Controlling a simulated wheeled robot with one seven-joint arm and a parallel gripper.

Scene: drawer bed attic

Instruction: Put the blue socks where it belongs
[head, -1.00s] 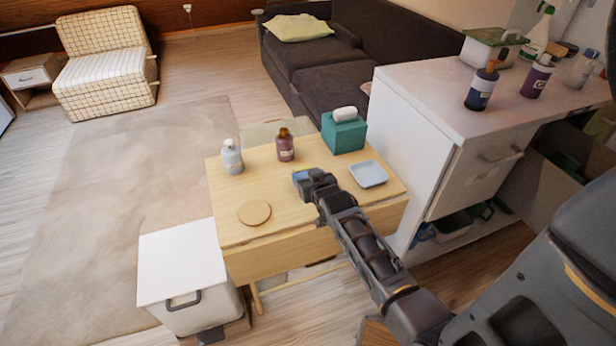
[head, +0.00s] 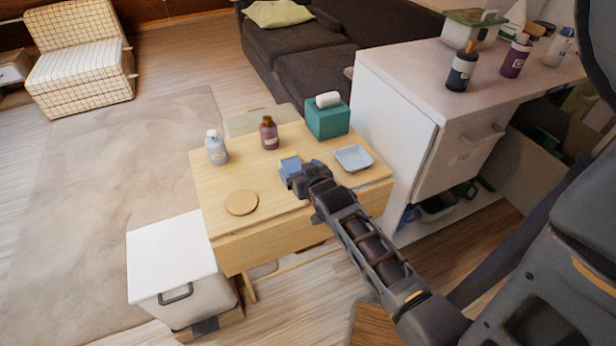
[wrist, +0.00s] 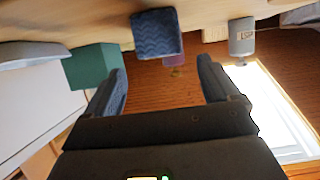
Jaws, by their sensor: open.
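The blue socks (head: 290,164) are a folded bundle on the wooden table, partly hidden behind my gripper in the head view. In the wrist view they show as a dark blue, wavy-patterned block (wrist: 157,33) at the upper middle, against the tabletop. My gripper (head: 295,178) is over the table beside the socks. In the wrist view its two fingers (wrist: 161,68) are spread wide with nothing between them, and the socks appear beyond the fingertips.
The table (head: 225,185) also bears a pale bottle (head: 216,149), a dark red bottle (head: 269,134), a teal tissue box (head: 327,120), a light blue dish (head: 353,158) and a round coaster (head: 241,202). A white lidded box (head: 170,255) stands left; a white cabinet (head: 395,115) stands right.

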